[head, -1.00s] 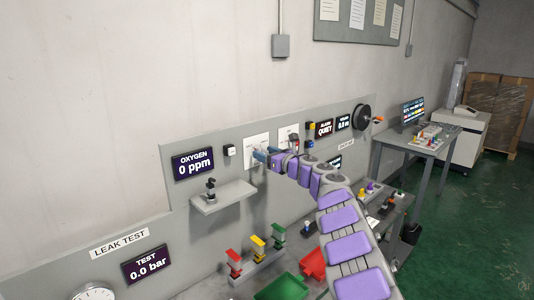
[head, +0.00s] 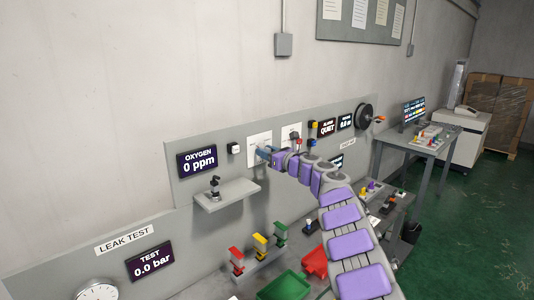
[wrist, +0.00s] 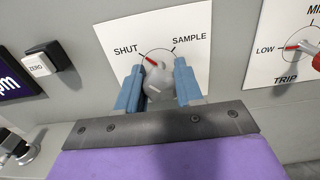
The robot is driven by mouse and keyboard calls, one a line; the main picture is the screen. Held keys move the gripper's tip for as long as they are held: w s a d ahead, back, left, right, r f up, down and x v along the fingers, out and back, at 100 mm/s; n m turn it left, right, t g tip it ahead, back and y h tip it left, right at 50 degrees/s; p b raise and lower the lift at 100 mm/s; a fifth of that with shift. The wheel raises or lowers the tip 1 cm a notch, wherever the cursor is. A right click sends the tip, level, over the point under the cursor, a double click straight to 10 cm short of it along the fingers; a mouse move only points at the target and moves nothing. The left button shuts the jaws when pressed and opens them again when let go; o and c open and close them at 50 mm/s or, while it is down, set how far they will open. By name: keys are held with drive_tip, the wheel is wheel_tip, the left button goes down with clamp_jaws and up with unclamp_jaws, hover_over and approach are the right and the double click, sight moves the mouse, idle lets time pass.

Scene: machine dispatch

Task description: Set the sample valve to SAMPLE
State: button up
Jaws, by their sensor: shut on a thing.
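The sample valve (wrist: 157,84) is a grey knob on a white plate marked SHUT and SAMPLE. Its red pointer mark is tilted up and left, toward the SHUT tick. My gripper (wrist: 158,72) has one blue finger on each side of the knob and is shut on it. In the head view my gripper (head: 264,154) is at the white valve plate (head: 259,139) on the wall panel, and the arm end hides the knob there.
The TRIP dial (wrist: 306,48) is right of the valve. The ZERO button (wrist: 38,64) is left of it, near the OXYGEN display (head: 198,161) reading 0 ppm. A small shelf (head: 228,194) juts out below, left of my gripper.

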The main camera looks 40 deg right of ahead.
drive_tip(key=shift+d, duration=0.15)
drive_tip(key=shift+c, duration=0.3)
drive_tip(key=shift+a+m, duration=0.2)
drive_tip(key=shift+m, duration=0.1)
drive_tip(key=m+p, duration=0.1)
drive_tip(key=m, duration=0.2)
drive_tip(key=shift+d+r+m, duration=0.1)
drive_tip(key=shift+m, duration=0.3)
drive_tip(key=m+p, duration=0.4)
drive_tip(key=shift+d+m, duration=0.1)
drive_tip(key=shift+m, duration=0.2)
drive_tip(key=m+p, duration=0.8)
drive_tip(key=shift+f, duration=0.2)
drive_tip(key=shift+f+m+p, duration=0.1)
drive_tip(key=shift+m+p, duration=0.3)
drive_tip(key=shift+m, duration=0.1)
drive_tip(key=shift+s+f, duration=0.1)
